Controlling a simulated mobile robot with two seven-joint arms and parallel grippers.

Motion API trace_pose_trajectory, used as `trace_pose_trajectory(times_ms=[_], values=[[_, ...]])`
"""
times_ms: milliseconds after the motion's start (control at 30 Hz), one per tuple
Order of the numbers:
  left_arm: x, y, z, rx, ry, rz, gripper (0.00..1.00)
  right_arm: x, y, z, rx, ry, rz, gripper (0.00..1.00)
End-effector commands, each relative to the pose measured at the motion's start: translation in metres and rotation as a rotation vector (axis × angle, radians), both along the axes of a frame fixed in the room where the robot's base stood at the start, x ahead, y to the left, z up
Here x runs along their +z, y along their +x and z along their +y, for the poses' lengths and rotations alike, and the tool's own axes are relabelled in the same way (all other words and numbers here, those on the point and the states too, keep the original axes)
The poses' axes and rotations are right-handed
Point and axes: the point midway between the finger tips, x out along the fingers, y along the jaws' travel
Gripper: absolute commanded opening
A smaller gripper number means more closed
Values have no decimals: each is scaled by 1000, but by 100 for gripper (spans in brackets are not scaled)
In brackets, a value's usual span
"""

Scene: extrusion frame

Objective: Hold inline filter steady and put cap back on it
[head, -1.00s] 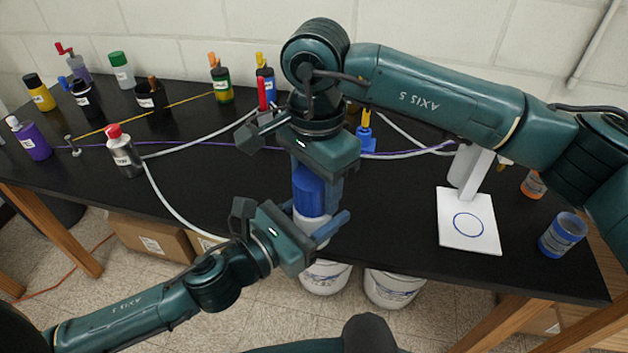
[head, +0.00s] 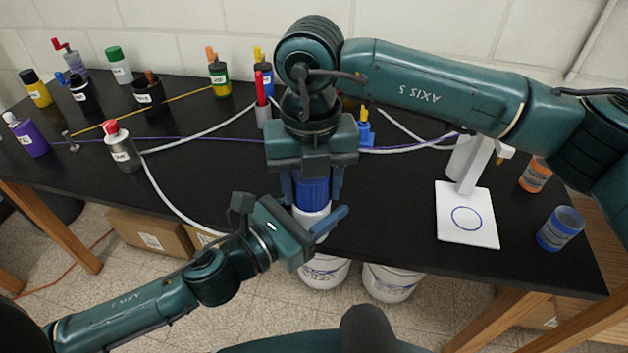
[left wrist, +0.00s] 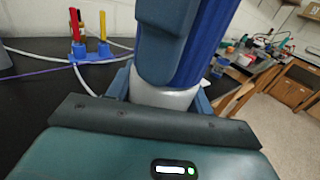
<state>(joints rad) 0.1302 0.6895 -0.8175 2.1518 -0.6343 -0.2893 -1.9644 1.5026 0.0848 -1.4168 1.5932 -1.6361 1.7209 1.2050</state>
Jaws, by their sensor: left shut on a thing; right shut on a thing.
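The inline filter (head: 311,221) is a white cylinder near the front edge of the black table; its white body also shows in the left wrist view (left wrist: 165,97). My left gripper (head: 325,226) comes in from the front left and is shut on the white body. The blue ribbed cap (head: 312,192) sits on top of the white body; it fills the upper middle of the left wrist view (left wrist: 205,45). My right gripper (head: 312,185) points down from above and is shut on the cap. The seam between cap and body is partly hidden by fingers.
A white stand with a square base (head: 467,229) is to the right, beside a blue jar (head: 561,229) and an orange jar (head: 535,174). Several bottles stand at the back left. A grey bottle with a red cap (head: 121,149) has a white tube beside it. White buckets (head: 392,282) stand below.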

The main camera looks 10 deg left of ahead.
Motion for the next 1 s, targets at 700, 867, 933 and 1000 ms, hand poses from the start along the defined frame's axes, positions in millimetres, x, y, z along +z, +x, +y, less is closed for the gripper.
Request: trace_pose_trajectory(times_ms=[700,867,933,1000], values=[[0,0,0,-1,-1,-1,0,0,0,1,-169,0,0,71],[1,0,0,-1,-1,-1,0,6,0,1,-169,2,-2,71],[1,0,0,-1,-1,-1,0,13,0,1,-169,0,-1,71],[1,0,0,-1,-1,-1,0,23,0,1,-169,1,-3,71]])
